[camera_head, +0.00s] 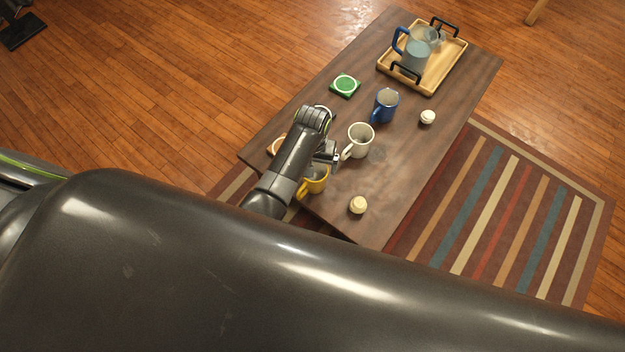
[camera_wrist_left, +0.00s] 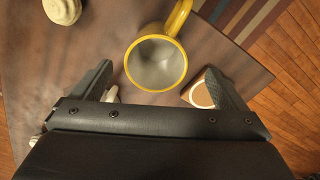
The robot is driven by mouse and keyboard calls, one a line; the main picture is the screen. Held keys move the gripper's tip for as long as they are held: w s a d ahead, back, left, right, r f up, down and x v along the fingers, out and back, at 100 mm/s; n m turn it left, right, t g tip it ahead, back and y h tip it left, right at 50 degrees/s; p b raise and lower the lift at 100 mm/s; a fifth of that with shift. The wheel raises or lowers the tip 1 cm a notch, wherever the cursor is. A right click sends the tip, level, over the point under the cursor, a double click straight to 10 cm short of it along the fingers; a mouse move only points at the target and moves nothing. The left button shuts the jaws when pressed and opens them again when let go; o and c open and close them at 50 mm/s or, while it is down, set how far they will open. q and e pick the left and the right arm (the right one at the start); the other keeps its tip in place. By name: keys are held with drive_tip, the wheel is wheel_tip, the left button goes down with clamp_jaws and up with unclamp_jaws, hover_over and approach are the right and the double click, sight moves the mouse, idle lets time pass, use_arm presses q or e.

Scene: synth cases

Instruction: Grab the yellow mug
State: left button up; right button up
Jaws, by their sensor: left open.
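The yellow mug (camera_head: 316,186) stands on the wooden table (camera_head: 262,143) near its front end, partly hidden by my left arm. In the left wrist view the yellow mug (camera_wrist_left: 155,64) is upright, its grey inside facing the camera and its handle toward the top. My left gripper (camera_head: 329,157) hovers above beside the mug. In the wrist view the left gripper (camera_wrist_left: 158,82) is open, its two fingers at either side of the mug's lower edge with gaps. My right gripper is not in view.
A white mug (camera_head: 359,141) stands close to the gripper. A coaster (camera_wrist_left: 203,93) lies beside the yellow mug.

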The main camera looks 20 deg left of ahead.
sight(310, 183)
use_arm(q)
drive_tip(key=shift+s+d+f+b, duration=0.15)
drive_tip(key=shift+f+b, duration=0.25)
drive_tip(key=shift+f, duration=0.95)
drive_tip(key=shift+w+d+f+b, duration=0.1)
drive_tip(key=shift+f+b, duration=0.25)
drive_tip(key=shift+f, duration=1)
drive_tip(key=shift+r, duration=0.1)
drive_tip(key=c, duration=1.2)
